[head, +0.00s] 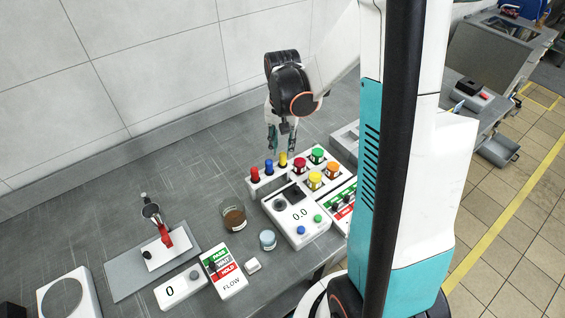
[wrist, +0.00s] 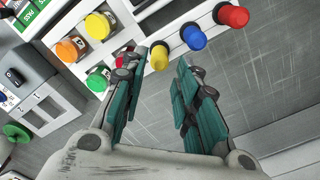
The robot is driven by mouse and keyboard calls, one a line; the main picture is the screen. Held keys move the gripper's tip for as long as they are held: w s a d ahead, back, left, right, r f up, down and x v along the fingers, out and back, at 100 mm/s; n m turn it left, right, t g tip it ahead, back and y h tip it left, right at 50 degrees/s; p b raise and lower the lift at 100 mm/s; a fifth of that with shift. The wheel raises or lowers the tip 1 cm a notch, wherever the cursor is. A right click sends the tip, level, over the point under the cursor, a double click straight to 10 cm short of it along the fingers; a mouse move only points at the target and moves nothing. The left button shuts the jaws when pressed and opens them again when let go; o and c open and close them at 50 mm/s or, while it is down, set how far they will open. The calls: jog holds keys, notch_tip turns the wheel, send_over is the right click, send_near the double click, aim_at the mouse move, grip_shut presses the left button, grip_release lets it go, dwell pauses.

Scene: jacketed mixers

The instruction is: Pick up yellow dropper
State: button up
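The yellow dropper (head: 283,159) stands upright in a white rack on the grey bench, at the right end of a row with a blue dropper (head: 269,166) and a red dropper (head: 255,173). In the wrist view the yellow dropper's cap (wrist: 160,56) shows just beyond and between the fingertips, nearer the left finger. My gripper (head: 273,143) is above the rack, pointing down. In the wrist view my gripper (wrist: 168,62) is open, with a wide gap between its teal fingers and nothing held. Whether the left finger touches the cap cannot be told.
Jars with red, green, yellow and orange lids (head: 316,178) stand right beside the rack. A white device reading 0.0 (head: 298,214) is in front. A brown jar (head: 234,218) stands to the left. The bench behind the rack is clear up to the wall.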

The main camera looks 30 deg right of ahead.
aim_at(283, 153)
notch_tip(283, 153, down, 5)
jog(key=shift+s+r+b, duration=0.1)
jog(key=shift+r+b, duration=0.05)
jog(key=shift+b, duration=0.5)
jog(key=c, duration=0.6)
jog(key=shift+o, duration=0.2)
jog(key=shift+r, duration=0.2)
